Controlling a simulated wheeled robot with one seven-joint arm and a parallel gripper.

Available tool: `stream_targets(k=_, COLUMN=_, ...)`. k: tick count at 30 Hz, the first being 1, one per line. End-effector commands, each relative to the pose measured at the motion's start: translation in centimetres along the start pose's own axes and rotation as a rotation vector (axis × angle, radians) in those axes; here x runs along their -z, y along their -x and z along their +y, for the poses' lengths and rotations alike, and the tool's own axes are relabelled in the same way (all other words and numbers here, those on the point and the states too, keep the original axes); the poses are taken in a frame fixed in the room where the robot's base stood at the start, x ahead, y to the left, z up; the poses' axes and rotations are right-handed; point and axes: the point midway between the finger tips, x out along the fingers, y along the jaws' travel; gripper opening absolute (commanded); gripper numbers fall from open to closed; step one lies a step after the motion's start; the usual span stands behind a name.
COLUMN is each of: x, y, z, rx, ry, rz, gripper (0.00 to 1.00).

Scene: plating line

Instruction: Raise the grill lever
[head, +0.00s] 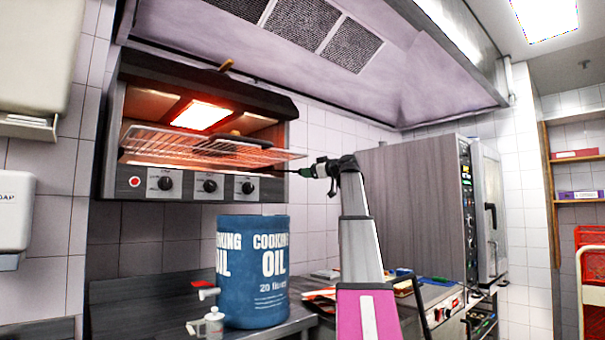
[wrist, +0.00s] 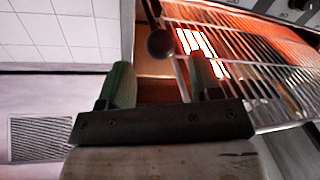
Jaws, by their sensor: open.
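The grill (head: 205,130) hangs on the tiled wall at left with its heating element glowing orange, a wire rack in front of it and a row of black knobs below. A thin dark rod, which looks like the grill lever (head: 284,171), sticks out from the grill's right side toward my gripper (head: 306,171). In the wrist view a round dark ball knob (wrist: 160,43) on a thin rod shows beyond and between the two green fingers of my gripper (wrist: 162,75). The fingers are apart with nothing between them. I cannot tell whether the knob touches either finger.
The wire rack (wrist: 250,70) fills the right of the wrist view, close to one finger. A blue cooking oil drum (head: 253,285) stands below the grill. A tan handle (head: 226,65) shows on the grill's top edge. A steel oven (head: 430,200) stands at right.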

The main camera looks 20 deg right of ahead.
Motion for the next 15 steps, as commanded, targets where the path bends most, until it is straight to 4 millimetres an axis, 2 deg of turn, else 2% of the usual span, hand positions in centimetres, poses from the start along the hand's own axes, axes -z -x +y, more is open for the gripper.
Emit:
stream_targets(k=1, x=0.0, y=1.1, z=-0.1, rx=-0.003, ry=0.001, rz=0.000, gripper=0.59)
stream_targets(k=6, x=0.1, y=3.3, z=0.0, rx=-0.001, ry=0.001, rz=0.001, gripper=0.59)
stream_targets(k=15, x=0.1, y=4.2, z=0.0, rx=-0.001, ry=0.000, rz=0.001, gripper=0.59)
